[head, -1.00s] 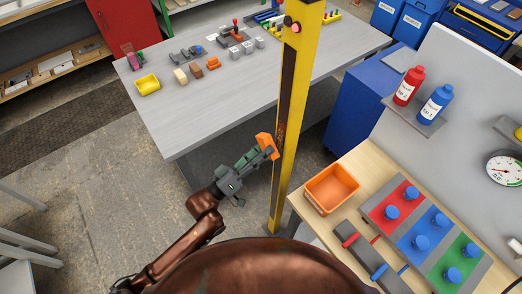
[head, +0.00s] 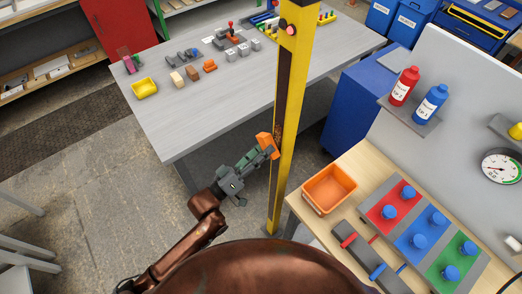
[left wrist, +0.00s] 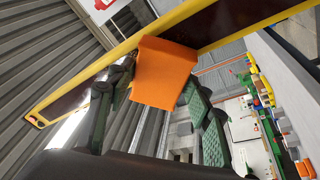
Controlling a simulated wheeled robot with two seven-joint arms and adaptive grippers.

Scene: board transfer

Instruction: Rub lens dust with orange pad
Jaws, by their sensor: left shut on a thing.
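My left gripper (head: 255,154) is shut on the orange pad (head: 265,142) and holds it up beside the tall yellow post (head: 297,100). The dark lens strip (head: 285,85) runs down the post's face. Brownish dust specks (head: 278,130) show on the strip just above and beside the pad. In the left wrist view the pad (left wrist: 163,75) sits between the green fingers, close against the yellow frame and dark lens (left wrist: 235,25). I cannot tell whether it touches. The pad hides part of the lens there. My right gripper is not in view.
A grey table (head: 200,125) with small parts and a yellow bin (head: 145,88) stands behind the post. Open floor (head: 100,190) lies left of my arm.

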